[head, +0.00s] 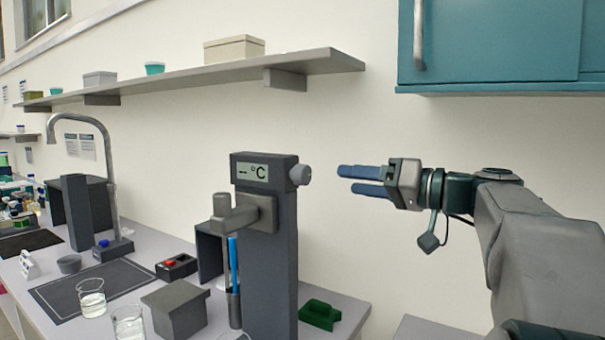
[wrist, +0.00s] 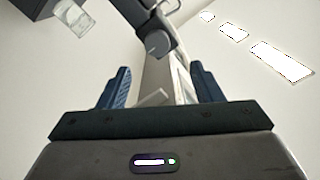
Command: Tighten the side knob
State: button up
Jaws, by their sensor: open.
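The side knob (head: 300,174) is a round grey knob on the right side of the dark upright rig (head: 270,260), near its top beside the °C display (head: 253,173). My gripper (head: 340,179) has blue fingers and is open, a short gap to the right of the knob at about its height. Nothing is between the fingers. In the wrist view the knob (wrist: 158,43) shows ahead, beyond the fingertips of my gripper (wrist: 160,85), with clear space between.
A grey clamp (head: 235,213) sticks out from the rig's front. Beakers (head: 128,322), a grey block (head: 177,308) and a green holder (head: 319,315) stand on the bench. A shelf (head: 200,75) and a teal cabinet (head: 500,45) hang above. The wall right of the rig is bare.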

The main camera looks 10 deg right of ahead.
aim_at(307, 176)
jog(key=p+x, duration=0.2)
jog(key=x, duration=0.9)
jog(key=shift+w+f, duration=0.1)
jog(key=shift+w, duration=0.2)
jog(key=shift+c, duration=0.3)
jog(key=c, duration=0.9)
